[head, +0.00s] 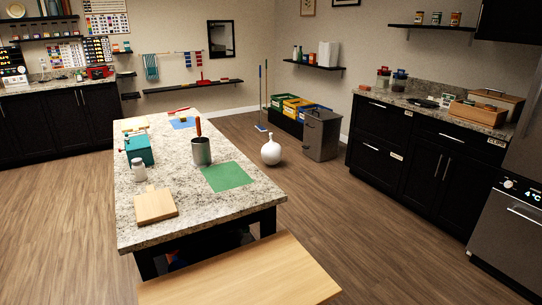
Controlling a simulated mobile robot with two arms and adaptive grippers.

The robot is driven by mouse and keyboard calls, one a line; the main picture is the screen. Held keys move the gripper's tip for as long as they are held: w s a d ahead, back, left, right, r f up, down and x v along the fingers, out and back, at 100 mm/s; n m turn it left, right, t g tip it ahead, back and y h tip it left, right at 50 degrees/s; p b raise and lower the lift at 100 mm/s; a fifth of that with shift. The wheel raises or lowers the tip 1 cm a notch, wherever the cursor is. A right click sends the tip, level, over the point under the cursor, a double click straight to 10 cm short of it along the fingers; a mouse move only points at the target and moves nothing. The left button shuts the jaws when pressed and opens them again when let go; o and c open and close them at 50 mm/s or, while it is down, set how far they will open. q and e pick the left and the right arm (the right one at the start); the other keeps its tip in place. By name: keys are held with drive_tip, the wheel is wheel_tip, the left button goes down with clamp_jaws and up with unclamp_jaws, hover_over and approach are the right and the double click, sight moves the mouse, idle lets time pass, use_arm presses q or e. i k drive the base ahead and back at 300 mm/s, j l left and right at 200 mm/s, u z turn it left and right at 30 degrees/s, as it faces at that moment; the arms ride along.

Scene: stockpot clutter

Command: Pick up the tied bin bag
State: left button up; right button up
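A white, rounded bag with a narrow tied top, which looks like the tied bin bag (271,153), stands on the wooden floor in the head view. It is beyond the right side of the kitchen island and just left of a grey bin (321,136). Nothing covers it from this side. Neither of my grippers is in view.
The granite-topped island (190,220) holds a steel pot, green mat, teal box and cutting board. A wooden bench top (245,278) is in front. Colored crates (297,108) and a mop (262,100) stand behind the bag. Floor right of the island is clear.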

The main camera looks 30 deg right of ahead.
sight(272, 151)
drive_tip(key=i+l+z, duration=0.1)
drive_tip(key=l+z, duration=0.3)
drive_tip(key=i+l+z, duration=0.15)
drive_tip(key=l+z, duration=0.2)
drive_tip(key=l, duration=0.15)
drive_tip(key=i+l+z, duration=0.2)
drive_tip(key=l+z, duration=0.2)
drive_tip(key=i+l+z, duration=0.25)
drive_tip(key=z, duration=0.15)
drive_tip(key=i+l+z, duration=0.35)
drive_tip(key=i+l, duration=0.25)
drive_tip(key=i, duration=0.25)
drive_tip(key=i+l, duration=0.25)
drive_tip(key=i, duration=0.3)
drive_tip(key=i+j+u, duration=0.25)
drive_tip(key=u, duration=0.2)
drive_tip(key=i+u, duration=0.85)
drive_tip(key=i+l+u, duration=0.1)
drive_tip(key=i+u, duration=0.2)
drive_tip(key=u, duration=0.15)
drive_tip(key=i+j+u, duration=0.15)
drive_tip(key=i, duration=1)
drive_tip(key=i+u, duration=0.1)
drive_tip(key=i, duration=1.05)
drive_tip(key=i+l+u, duration=0.15)
drive_tip(key=i, duration=1.05)
